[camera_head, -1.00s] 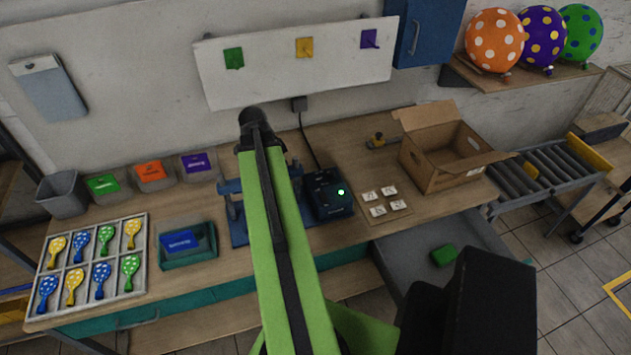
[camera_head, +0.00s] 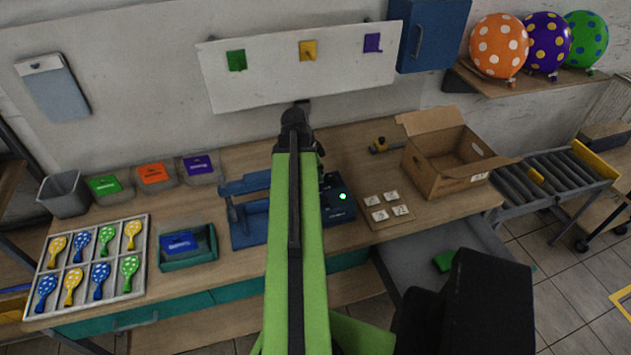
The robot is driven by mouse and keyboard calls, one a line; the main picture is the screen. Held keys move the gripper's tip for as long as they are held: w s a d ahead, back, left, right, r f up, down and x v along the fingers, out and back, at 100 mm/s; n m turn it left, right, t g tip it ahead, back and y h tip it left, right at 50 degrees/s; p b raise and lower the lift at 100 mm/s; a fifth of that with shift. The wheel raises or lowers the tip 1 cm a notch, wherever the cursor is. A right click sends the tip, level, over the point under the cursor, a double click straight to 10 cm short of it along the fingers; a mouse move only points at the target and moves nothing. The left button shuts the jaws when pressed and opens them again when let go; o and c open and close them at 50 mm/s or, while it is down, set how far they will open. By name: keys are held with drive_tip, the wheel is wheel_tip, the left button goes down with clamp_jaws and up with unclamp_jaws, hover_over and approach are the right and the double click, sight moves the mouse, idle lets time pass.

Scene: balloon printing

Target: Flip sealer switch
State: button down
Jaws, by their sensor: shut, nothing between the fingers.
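The sealer is a dark blue box (camera_head: 339,205) on the workbench, with a lit green light (camera_head: 343,196) on its front right. My green arm covers its left part, and I cannot make out the switch. My gripper (camera_head: 297,118) is at the far end of the arm, a dark shape above the back of the bench near the wall. It appears behind and left of the sealer box in the picture. It is shut and holds nothing. I cannot tell whether it touches anything.
A blue press frame (camera_head: 247,212) stands left of my arm. A card with white tags (camera_head: 387,210) lies right of the sealer. An open cardboard box (camera_head: 445,165) and a roller conveyor (camera_head: 550,180) are further right. A balloon tray (camera_head: 140,255) is at left.

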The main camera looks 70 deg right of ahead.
sight(324, 198)
drive_tip(key=b+x, duration=0.6)
drive_tip(key=x, duration=0.1)
drive_tip(key=w+b+x, duration=0.1)
drive_tip(key=b+x, duration=0.2)
drive_tip(key=shift+a+f, duration=0.15)
drive_tip(key=shift+f, duration=0.3)
drive_tip(key=shift+r, duration=0.15)
